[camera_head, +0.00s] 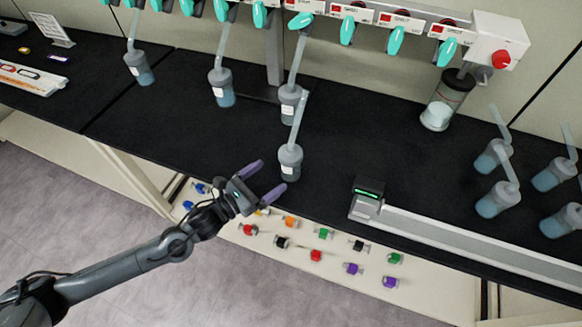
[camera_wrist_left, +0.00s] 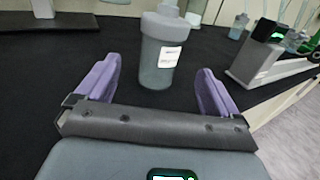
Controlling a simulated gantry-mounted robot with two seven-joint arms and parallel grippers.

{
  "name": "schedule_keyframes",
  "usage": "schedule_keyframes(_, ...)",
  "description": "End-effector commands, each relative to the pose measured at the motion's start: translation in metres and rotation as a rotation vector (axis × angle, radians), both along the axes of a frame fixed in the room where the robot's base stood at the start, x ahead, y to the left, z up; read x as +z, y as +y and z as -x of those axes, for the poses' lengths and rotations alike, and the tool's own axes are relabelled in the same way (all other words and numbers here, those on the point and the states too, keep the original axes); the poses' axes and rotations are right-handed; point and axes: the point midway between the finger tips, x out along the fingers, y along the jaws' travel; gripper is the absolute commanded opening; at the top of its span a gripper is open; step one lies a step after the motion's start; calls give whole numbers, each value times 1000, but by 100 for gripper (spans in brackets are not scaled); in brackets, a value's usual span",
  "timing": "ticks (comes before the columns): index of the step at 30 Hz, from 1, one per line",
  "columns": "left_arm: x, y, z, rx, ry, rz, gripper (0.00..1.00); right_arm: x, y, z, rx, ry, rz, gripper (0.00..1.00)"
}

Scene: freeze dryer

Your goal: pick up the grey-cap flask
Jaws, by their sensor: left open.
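A flask with a grey cap (camera_head: 290,163) stands upright near the front edge of the black bench, with a translucent tube rising from its cap. In the left wrist view the flask (camera_wrist_left: 158,62) shows a white label and stands just beyond and between my fingertips. My left gripper (camera_head: 268,178) is open and empty, with its purple fingers pointing toward the flask. The purple fingers (camera_wrist_left: 157,88) are spread apart in the wrist view, one to each side of the flask. I cannot tell whether they touch it. My right gripper is not in view.
Another grey-capped flask (camera_head: 289,100) stands close behind. More flasks with tubes (camera_head: 221,88) stand along the bench under teal valves (camera_head: 347,30). A device with a green light (camera_head: 368,197) and rail lies to the right. Coloured small parts (camera_head: 323,232) lie on the lower shelf.

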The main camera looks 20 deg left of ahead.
Motion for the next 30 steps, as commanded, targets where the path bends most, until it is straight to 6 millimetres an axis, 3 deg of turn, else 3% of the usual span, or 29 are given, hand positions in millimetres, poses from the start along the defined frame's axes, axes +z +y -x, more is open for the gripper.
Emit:
schedule_keyframes(9,1,-18,-37,1,-9,5,95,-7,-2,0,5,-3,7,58)
schedule_keyframes(20,1,-30,-58,1,-7,5,95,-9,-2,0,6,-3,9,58)
schedule_keyframes(30,2,-48,-93,0,-7,5,95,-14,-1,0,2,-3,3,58)
